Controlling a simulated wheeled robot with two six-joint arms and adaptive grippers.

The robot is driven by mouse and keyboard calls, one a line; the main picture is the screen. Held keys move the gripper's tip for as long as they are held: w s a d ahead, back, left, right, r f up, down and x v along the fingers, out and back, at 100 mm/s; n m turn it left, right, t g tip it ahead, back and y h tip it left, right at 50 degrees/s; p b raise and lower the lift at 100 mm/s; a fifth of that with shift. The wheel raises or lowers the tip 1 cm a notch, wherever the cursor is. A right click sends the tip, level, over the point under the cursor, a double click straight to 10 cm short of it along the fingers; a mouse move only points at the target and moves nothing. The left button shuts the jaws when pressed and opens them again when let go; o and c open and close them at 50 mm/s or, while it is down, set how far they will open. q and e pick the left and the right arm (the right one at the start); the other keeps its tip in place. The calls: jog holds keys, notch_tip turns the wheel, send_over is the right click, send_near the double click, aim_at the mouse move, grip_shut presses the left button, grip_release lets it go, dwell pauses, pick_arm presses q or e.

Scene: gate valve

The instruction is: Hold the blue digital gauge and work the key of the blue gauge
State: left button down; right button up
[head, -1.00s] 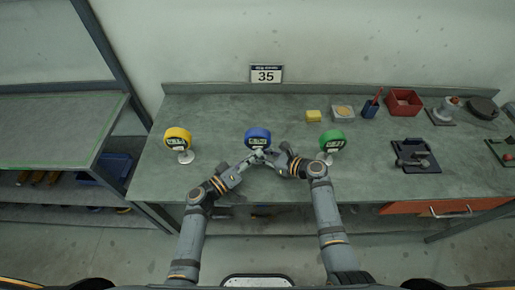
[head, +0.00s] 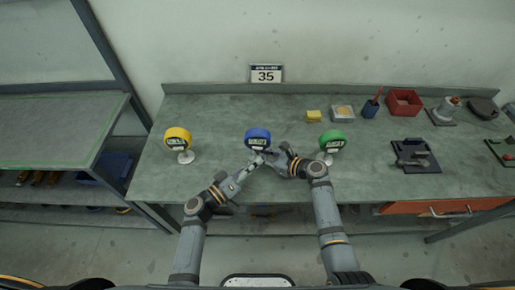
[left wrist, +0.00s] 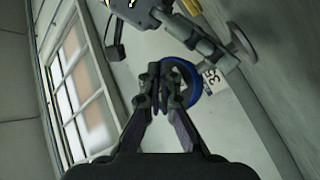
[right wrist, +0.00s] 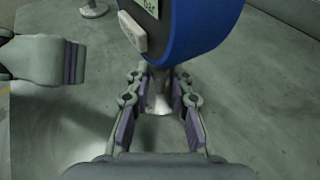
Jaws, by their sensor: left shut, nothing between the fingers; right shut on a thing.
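The blue digital gauge (head: 257,138) stands upright at the middle of the workbench, its display facing me. In the right wrist view its blue body (right wrist: 205,30) sits on a metal stem (right wrist: 158,95), with a pale key (right wrist: 132,32) on its front face. My right gripper (right wrist: 157,92) is shut on the stem below the gauge body. My left gripper (head: 257,161) is shut and empty, just below and in front of the gauge face. In the left wrist view its closed fingertips (left wrist: 172,70) overlap the blue rim (left wrist: 208,78); contact cannot be told.
A yellow gauge (head: 178,138) stands to the left and a green gauge (head: 332,139) to the right, close to my right gripper. The bench behind the blue gauge is clear.

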pick_arm(q)
jog(key=shift+s, duration=1.8)
pick_arm(e)
jog(key=o, duration=0.9)
jog(key=shift+o, duration=0.2)
jog(key=shift+d, duration=0.15)
